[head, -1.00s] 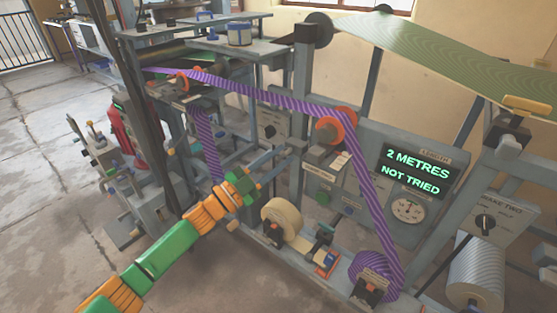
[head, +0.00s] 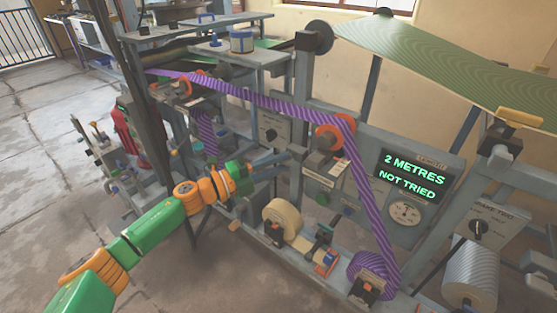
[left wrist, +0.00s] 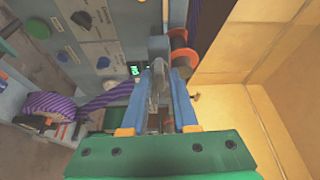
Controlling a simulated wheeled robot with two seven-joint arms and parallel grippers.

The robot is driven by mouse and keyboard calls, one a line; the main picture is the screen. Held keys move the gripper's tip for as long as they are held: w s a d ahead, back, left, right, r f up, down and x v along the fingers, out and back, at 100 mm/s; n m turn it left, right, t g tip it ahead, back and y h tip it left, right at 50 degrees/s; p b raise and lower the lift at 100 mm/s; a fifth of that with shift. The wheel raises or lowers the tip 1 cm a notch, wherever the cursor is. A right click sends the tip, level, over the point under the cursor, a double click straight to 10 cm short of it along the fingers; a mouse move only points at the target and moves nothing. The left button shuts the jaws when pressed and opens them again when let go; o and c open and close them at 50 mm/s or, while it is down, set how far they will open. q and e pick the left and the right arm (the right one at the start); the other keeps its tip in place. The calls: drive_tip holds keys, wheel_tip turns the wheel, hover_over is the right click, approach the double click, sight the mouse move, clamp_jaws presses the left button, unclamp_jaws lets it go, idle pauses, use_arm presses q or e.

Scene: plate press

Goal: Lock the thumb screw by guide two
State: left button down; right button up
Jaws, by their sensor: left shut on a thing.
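My left gripper (head: 285,157) reaches from the left to the press frame, just left of the orange-flanged guide roller (head: 335,131) that carries the purple striped web (head: 362,185). In the left wrist view the two blue-grey fingers (left wrist: 167,88) are closed around a small grey part (left wrist: 157,80), which looks like the thumb screw. The orange-flanged roller (left wrist: 183,55) is just beyond it, slightly right. The fingers hide most of the grey part, so I cannot tell whether it is tight. My right gripper is not in view.
A display (head: 415,175) reads "2 METRES NOT TRIED", with a dial (head: 405,211) below it. A cream roll (head: 283,217) and a purple roll (head: 373,275) sit low on the frame. A dark upright post (head: 125,90) stands at the left. Open floor (head: 45,150) lies left.

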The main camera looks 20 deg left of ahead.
use_arm(q)
drive_tip(key=shift+m, duration=0.4)
drive_tip(key=c, duration=0.9)
unclamp_jaws()
drive_tip(key=b+v, duration=0.1)
drive_tip(key=v, duration=0.6)
drive_tip(key=shift+r, duration=0.1)
